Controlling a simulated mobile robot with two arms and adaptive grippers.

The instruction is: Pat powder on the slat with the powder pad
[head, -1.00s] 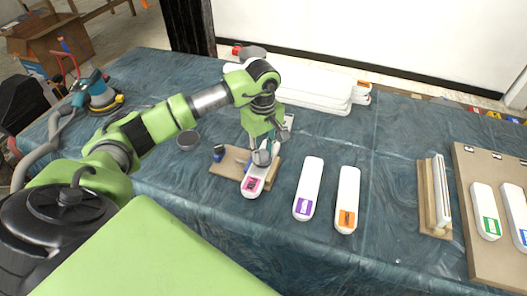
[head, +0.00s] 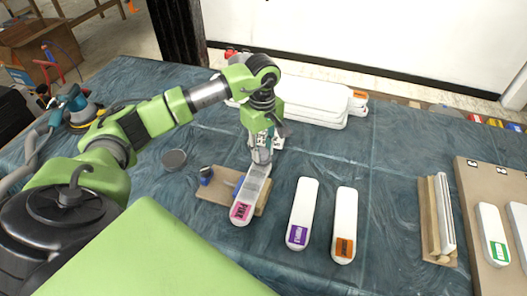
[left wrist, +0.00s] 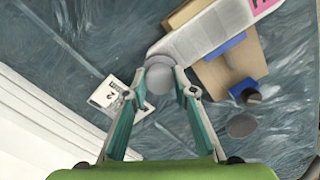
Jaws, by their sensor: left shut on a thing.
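The slat with a pink label (head: 241,211) lies on a small wooden board (head: 216,190) with blue clamp parts. Its upper face looks grey and mottled beyond the label; it also shows in the left wrist view (left wrist: 201,37). My left gripper (head: 262,157) is at the far end of this slat, shut on the round grey powder pad (left wrist: 160,78). The pad is at or just above the slat's end; I cannot tell whether they touch. A flat grey round dish (head: 174,160) stands left of the board. My right gripper is not in view.
White slats with purple (head: 302,214) and orange (head: 345,224) labels lie to the right. A wooden holder (head: 436,222) and a brown board (head: 480,240) stand further right. White slats are stacked (head: 312,103) behind my gripper. A printed card (left wrist: 115,97) lies nearby.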

